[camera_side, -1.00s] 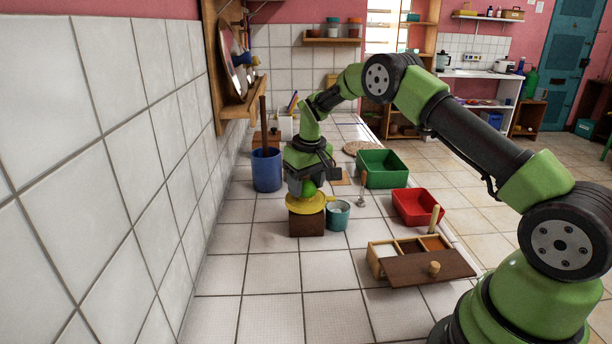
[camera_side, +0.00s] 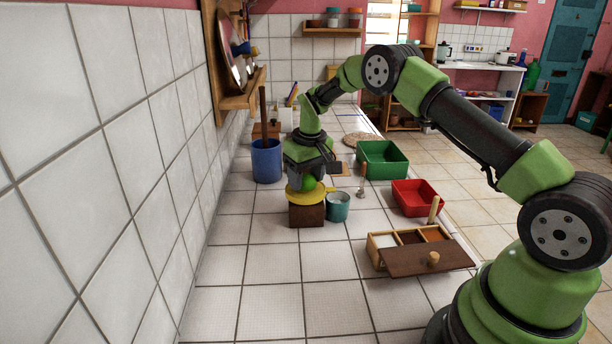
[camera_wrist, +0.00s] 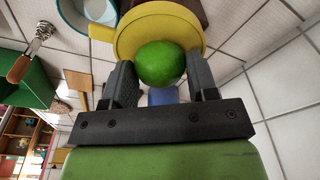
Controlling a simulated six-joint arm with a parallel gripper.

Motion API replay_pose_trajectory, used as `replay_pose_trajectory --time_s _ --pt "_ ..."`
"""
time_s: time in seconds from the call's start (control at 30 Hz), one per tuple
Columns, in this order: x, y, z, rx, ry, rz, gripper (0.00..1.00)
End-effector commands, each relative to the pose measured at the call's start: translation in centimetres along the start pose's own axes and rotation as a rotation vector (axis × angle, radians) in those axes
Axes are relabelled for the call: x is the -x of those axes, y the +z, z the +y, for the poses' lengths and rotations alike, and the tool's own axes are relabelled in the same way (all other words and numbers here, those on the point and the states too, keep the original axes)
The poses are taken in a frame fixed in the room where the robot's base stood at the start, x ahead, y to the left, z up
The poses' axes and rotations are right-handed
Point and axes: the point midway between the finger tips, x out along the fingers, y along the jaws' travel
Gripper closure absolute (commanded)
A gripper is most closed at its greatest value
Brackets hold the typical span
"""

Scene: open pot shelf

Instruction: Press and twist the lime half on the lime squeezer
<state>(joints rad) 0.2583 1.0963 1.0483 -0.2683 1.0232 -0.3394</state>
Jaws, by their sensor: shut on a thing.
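The lime half (camera_side: 309,183) is bright green and sits between the two fingers of my gripper (camera_side: 307,180), which is shut on it. It also shows in the wrist view (camera_wrist: 160,64), with a dark finger on either side. The yellow lime squeezer (camera_side: 297,196) is right below the lime, on top of a brown block (camera_side: 307,214). In the wrist view the squeezer's round yellow dish (camera_wrist: 128,42) surrounds the lime. The lime appears to be on the squeezer; their contact is hidden.
A teal cup (camera_side: 338,208) stands right of the block. A blue bin (camera_side: 267,164) is behind left, green (camera_side: 398,158) and red (camera_side: 408,205) trays are right, and a divided wooden box (camera_side: 382,252) is in front right. The front tiles are clear.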

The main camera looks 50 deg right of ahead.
Motion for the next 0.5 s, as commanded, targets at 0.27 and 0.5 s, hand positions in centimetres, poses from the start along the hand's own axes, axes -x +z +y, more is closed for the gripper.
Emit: replay_pose_trajectory --time_s 0.27,0.5 --pt "-0.09 0.0 0.0 0.0 0.0 0.0 0.68" --pt "-0.37 0.04 0.0 0.0 0.0 0.0 0.68"
